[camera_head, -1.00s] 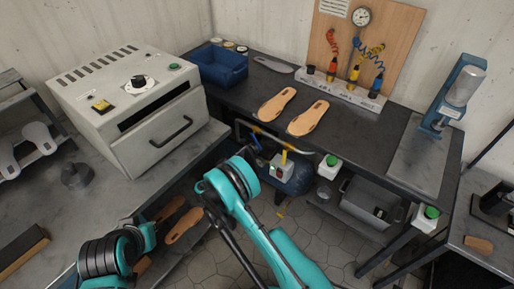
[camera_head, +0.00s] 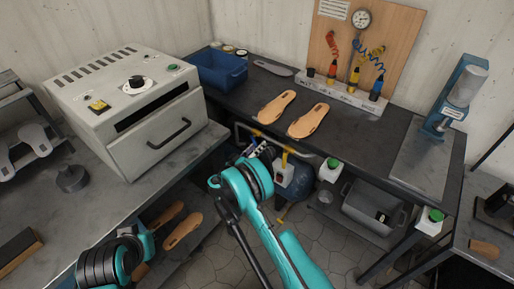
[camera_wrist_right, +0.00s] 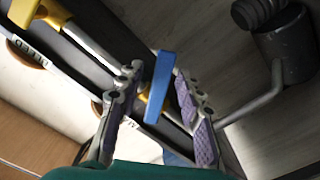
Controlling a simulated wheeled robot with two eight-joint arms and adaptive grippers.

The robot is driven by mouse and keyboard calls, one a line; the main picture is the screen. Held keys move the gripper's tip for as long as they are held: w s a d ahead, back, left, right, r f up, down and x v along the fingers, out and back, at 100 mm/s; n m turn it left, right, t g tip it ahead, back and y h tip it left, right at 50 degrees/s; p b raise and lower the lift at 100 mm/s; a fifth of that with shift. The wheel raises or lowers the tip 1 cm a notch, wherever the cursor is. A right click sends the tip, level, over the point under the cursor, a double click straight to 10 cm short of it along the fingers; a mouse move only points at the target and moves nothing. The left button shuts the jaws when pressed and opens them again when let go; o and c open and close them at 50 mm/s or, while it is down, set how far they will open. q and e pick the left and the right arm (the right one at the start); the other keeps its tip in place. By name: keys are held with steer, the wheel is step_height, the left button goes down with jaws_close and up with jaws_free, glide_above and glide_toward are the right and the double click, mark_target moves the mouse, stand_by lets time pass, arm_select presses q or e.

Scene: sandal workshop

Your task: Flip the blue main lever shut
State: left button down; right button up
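The blue main lever (camera_wrist_right: 160,88) is a flat blue handle on a pipe with yellow fittings, seen in the right wrist view. My right gripper (camera_wrist_right: 156,92) is open, with one finger on each side of the lever and visible gaps between. I cannot tell whether either finger touches it. In the head view my right gripper (camera_head: 262,150) is by the pipe under the front edge of the back bench, and my arm and gripper largely hide the lever. My left arm shows at the lower left of the head view, but its gripper is not visible.
A blue compressor tank (camera_head: 297,184) stands below the bench (camera_head: 345,125). A yellow handle (camera_wrist_right: 50,12) is near the lever in the wrist view. Two tan soles (camera_head: 308,121) lie on the bench. A white oven (camera_head: 130,100) stands left. A grey crate (camera_head: 368,207) sits lower right.

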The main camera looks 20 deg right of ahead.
jaws_close()
steer(key=shift+w+a+f+m, duration=0.15)
steer(key=shift+w+a+m, duration=0.15)
steer(key=shift+m, duration=0.8)
steer(key=shift+w+a+f+m, duration=0.1)
steer(key=shift+w+a+m, duration=0.2)
steer(key=shift+m, duration=0.8)
steer(key=shift+w+a+f+m, duration=0.15)
steer(key=shift+w+m, duration=0.25)
steer(key=shift+m, duration=0.7)
jaws_free()
